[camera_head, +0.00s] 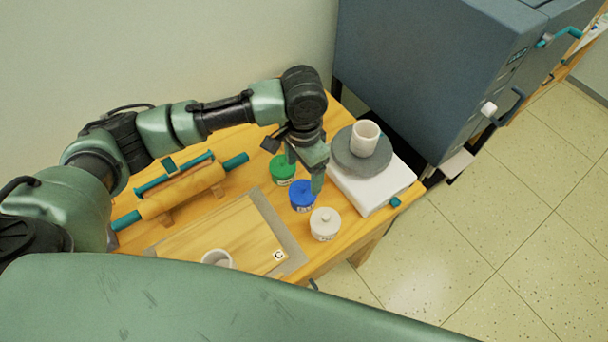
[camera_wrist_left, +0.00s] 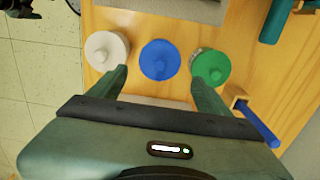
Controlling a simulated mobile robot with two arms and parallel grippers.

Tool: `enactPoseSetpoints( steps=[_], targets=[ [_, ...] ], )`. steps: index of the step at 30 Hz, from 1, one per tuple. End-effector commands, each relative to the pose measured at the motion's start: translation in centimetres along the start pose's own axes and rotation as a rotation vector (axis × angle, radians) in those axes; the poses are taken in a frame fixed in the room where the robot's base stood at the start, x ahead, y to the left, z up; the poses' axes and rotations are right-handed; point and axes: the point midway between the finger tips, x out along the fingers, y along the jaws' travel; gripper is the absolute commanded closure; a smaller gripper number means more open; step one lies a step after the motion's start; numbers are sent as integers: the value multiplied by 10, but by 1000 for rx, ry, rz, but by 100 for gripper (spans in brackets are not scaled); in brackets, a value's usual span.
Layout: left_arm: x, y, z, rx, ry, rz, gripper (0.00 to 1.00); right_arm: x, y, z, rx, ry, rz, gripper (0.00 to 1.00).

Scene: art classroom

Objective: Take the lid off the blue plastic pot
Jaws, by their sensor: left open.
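The blue plastic pot (camera_head: 301,198) stands on the wooden table between a green pot (camera_head: 283,167) and a white pot (camera_head: 324,222). Its round blue lid with a knob (camera_wrist_left: 160,60) is on it in the left wrist view. My left gripper (camera_head: 314,186) is over the table beside the blue pot. In the left wrist view my left gripper (camera_wrist_left: 158,75) is open, its fingers apart to either side of the blue lid, with nothing held. How far above the lid the fingertips are is hard to tell. My right gripper is not in view.
The white pot (camera_wrist_left: 107,50) and green pot (camera_wrist_left: 210,67) sit close on both sides. A wheel (camera_head: 347,160) with a white cup (camera_head: 365,137) stands behind right. A rolling pin (camera_head: 182,191), a board (camera_head: 222,238) and another cup (camera_head: 217,258) are on the table.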

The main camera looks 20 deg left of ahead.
Motion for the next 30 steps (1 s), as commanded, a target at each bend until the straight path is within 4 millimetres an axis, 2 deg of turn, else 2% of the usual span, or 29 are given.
enactPoseSetpoints(
  steps=[1, 3, 7, 11, 15, 18, 23, 28, 29, 30],
  targets=[
    [6, 0, 1, 0, -5, 1, 22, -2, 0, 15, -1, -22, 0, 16],
    [14, 0, 1, -1, -5, 1, 22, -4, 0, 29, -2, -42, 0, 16],
    [28, 0, 1, -2, -5, 1, 22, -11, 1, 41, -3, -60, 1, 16],
    [49, -1, 0, -1, -5, 1, 22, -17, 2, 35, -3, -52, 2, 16],
    [65, -1, 0, -1, -3, -1, 22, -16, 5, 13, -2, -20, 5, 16],
    [69, -2, 0, 0, -1, -1, 22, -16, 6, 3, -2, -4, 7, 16],
    [69, -1, 0, 0, 0, -1, 22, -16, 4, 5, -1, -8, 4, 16],
    [69, -1, 0, 0, -1, -1, 66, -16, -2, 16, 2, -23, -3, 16],
    [69, -1, 0, 0, -1, -1, 72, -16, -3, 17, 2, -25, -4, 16],
    [69, -1, 0, 0, -1, -1, 72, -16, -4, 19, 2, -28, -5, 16]
  ],
)
